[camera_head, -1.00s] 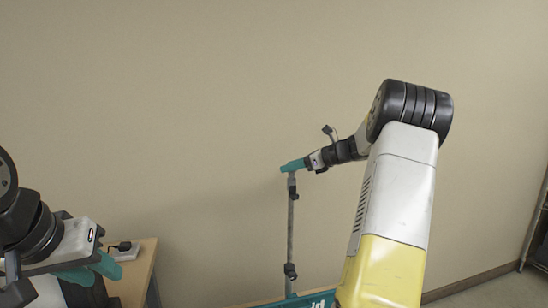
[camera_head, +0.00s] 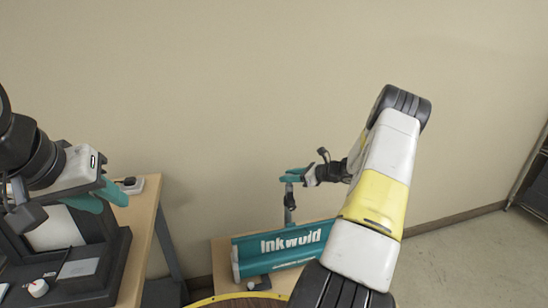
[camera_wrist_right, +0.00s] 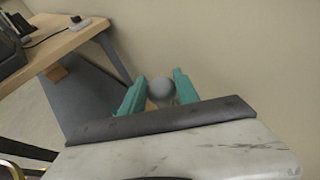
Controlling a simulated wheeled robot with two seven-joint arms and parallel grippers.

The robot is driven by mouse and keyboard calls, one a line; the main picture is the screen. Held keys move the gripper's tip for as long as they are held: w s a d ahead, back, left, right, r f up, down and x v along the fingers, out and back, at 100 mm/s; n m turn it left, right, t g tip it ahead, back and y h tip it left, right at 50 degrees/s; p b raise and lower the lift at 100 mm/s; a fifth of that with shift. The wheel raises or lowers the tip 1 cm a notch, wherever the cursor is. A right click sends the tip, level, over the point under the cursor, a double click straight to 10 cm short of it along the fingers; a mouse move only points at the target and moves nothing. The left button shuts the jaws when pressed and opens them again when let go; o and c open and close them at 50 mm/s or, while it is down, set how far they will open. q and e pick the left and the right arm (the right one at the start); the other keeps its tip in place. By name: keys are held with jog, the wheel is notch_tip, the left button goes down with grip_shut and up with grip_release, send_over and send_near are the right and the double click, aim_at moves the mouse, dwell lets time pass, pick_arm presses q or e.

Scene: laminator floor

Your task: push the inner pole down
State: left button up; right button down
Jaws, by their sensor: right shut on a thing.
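My right gripper (camera_head: 289,177) is shut on the top of the inner pole, its teal fingers lying across it. In the right wrist view the pole's round grey top (camera_wrist_right: 161,88) sits between the two fingers (camera_wrist_right: 155,92). Only a short length of the upright pole (camera_head: 289,214) shows, with a dark clamp collar (camera_head: 290,200) just below the gripper. The pole's lower end is hidden behind the teal "Inkwold" banner (camera_head: 262,254). My left gripper (camera_head: 103,203) is open and empty at the left, above a dark machine and well away from the pole.
The banner rests on a wooden surface (camera_head: 222,268). A dark machine (camera_head: 98,272) with a white knob stands on a wooden table (camera_head: 143,226) at the left. A plain wall is behind. Floor (camera_head: 450,260) is open at the right, with a shelf rack (camera_head: 535,185) at the edge.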

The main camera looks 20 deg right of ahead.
jog(key=shift+s+f, duration=0.1)
jog(key=shift+f, duration=1.15)
jog(key=c, duration=0.9)
grip_release()
jog(key=shift+f, duration=0.1)
jog(key=shift+r, duration=0.2)
jog(key=v, duration=0.7)
jog(key=shift+s+d, duration=0.2)
jog(key=shift+d, duration=0.05)
